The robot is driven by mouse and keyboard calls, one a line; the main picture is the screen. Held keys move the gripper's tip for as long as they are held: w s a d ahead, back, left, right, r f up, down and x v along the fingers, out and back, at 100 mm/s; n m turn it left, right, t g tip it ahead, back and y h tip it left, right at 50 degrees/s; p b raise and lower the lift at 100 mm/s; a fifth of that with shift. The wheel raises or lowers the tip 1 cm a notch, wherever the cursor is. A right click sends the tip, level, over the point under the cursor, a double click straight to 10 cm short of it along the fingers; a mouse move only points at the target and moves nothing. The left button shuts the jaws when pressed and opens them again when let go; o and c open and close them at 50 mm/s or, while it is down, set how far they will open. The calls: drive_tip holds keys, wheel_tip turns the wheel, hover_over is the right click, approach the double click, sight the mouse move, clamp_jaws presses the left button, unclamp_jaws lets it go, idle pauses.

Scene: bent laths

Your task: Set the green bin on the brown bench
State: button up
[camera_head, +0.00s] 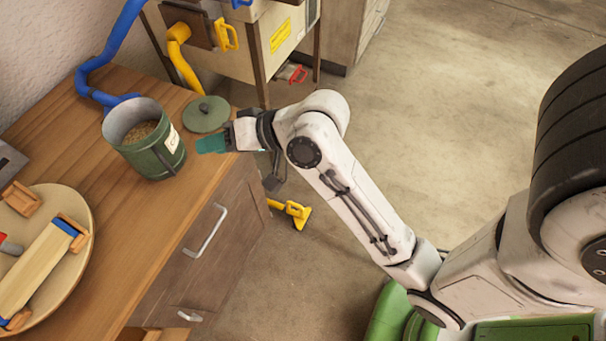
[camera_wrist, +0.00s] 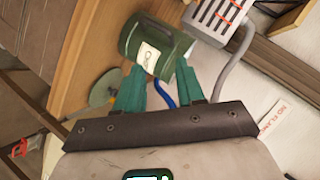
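The green bin (camera_head: 160,158) is an open-topped cylinder with a pale label and brown grainy contents. It stands upright on the brown wooden bench (camera_head: 130,230), near the bench's right edge. Its round green lid (camera_head: 206,113) lies off it on the bench, behind and to the right. My gripper (camera_head: 203,146) has teal fingers and is just right of the bin, a small gap from it. In the wrist view the bin (camera_wrist: 152,48) is ahead of the fingertips (camera_wrist: 159,67), which are spread apart with nothing held between them.
A round wooden tray (camera_head: 75,205) with laths and clamps lies on the bench at left. A blue hose (camera_head: 95,72) and a yellow hose (camera_head: 180,60) run behind the bin. A yellow-handled clamp (camera_head: 293,212) is on the floor. Bare bench top lies in front of the bin.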

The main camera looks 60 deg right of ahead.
drive_tip(key=s+d+f+n+g+h, duration=0.1)
drive_tip(key=s+f+n+g+h, duration=0.3)
drive_tip(key=s+f+g, duration=0.7)
drive_tip(key=s+f+n, duration=0.2)
drive_tip(key=s+f, duration=0.5)
drive_tip(key=s, duration=0.2)
drive_tip(key=shift+s+d+n+h, duration=0.3)
drive_tip(key=shift+s+n, duration=0.05)
drive_tip(key=shift+n, duration=0.05)
